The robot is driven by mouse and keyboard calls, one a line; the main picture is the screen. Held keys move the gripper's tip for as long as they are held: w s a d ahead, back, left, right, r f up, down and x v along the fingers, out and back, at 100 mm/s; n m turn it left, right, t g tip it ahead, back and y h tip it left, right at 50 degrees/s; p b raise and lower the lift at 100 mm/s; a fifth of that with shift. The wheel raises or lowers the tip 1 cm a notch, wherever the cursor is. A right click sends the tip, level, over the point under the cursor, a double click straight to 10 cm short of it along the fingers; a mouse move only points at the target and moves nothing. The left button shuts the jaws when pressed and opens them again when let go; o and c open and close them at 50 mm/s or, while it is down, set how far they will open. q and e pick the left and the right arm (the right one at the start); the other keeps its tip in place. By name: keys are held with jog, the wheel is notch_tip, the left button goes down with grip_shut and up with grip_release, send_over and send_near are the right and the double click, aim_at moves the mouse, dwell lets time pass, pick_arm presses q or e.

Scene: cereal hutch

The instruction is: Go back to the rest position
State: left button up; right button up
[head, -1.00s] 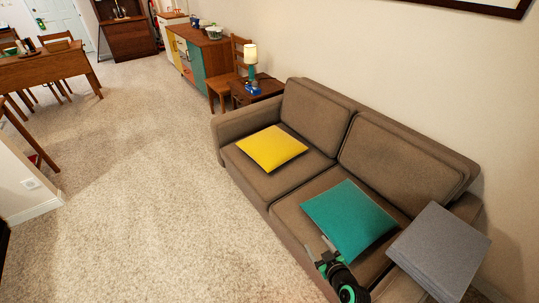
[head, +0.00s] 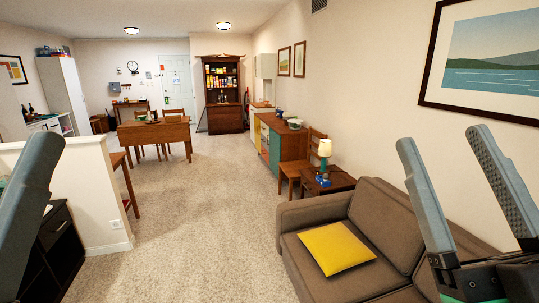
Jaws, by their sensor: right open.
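My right gripper (head: 442,140) is raised at the right side of the head view. Its two grey fingers point up and stand apart, with nothing between them. It appears in front of the sofa and the wall. Of my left gripper (head: 38,180), one grey finger shows upright at the left edge, in front of the half wall. Its other finger is out of view, so I cannot tell how far it is open.
A brown sofa (head: 388,222) with a yellow cushion (head: 336,248) stands at the right. A side table (head: 328,182) with a lamp (head: 324,148) is beyond it. A half wall (head: 97,180) and a black cabinet (head: 52,255) are at the left. The carpet (head: 200,235) between is clear.

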jog(key=s+d+r+m+t+h, duration=0.1)
jog(key=s+d+r+m+h, duration=0.1)
jog(key=s+m+h, duration=0.3)
notch_tip(320, 180, up, 37)
jog(key=y+p, duration=0.2)
jog(key=p, duration=3.6)
jog(key=shift+s+a+r+n+y, duration=0.2)
jog(key=shift+s+n+y, duration=0.1)
jog(key=shift+y, duration=0.1)
